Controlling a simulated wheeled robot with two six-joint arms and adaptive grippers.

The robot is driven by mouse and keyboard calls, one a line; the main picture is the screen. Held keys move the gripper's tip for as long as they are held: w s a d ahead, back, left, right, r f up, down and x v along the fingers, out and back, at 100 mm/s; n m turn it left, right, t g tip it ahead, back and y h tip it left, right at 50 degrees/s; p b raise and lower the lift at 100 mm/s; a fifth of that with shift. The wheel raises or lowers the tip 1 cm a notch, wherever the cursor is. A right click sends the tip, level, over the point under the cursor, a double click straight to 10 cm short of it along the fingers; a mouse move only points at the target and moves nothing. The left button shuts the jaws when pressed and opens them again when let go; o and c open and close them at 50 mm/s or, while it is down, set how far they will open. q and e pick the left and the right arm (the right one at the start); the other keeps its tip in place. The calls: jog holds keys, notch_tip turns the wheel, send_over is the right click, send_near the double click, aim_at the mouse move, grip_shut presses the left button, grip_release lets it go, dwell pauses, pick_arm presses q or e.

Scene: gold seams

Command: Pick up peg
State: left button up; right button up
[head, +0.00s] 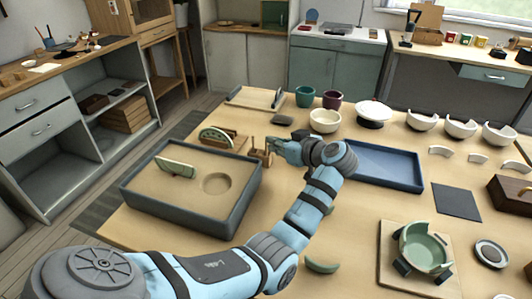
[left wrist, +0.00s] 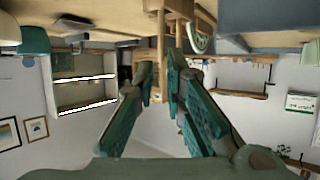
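My left gripper (head: 272,146) reaches in over the table beside a small wooden stand (head: 259,156). In the left wrist view, the left gripper's two green fingers (left wrist: 161,75) slant towards each other at the tips. A thin upright wooden piece, apparently the peg (left wrist: 161,62), is between the fingertips, below wooden blocks (left wrist: 168,6) of the stand. Whether both fingers press on it cannot be told. In the head view the peg is too small and covered to make out clearly. My right gripper is not in view.
A grey sand tray (head: 140,201) stands left of the stand, with a green piece (head: 176,168) in it. A blue tray (head: 385,182) lies to the right. Bowls (head: 325,121) and cups (head: 305,97) stand behind. A green broken bowl (head: 424,247) sits front right.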

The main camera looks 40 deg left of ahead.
aim_at(266, 152)
pick_arm(q)
jog(key=b+x, duration=0.1)
jog(key=x, duration=0.4)
jog(key=shift+s+a, duration=0.1)
jog(key=shift+s, duration=0.05)
jog(key=shift+a+f, duration=0.2)
jog(key=shift+a, duration=0.1)
jog(key=shift+d+r, duration=0.1)
jog(key=shift+d, duration=0.05)
grip_shut()
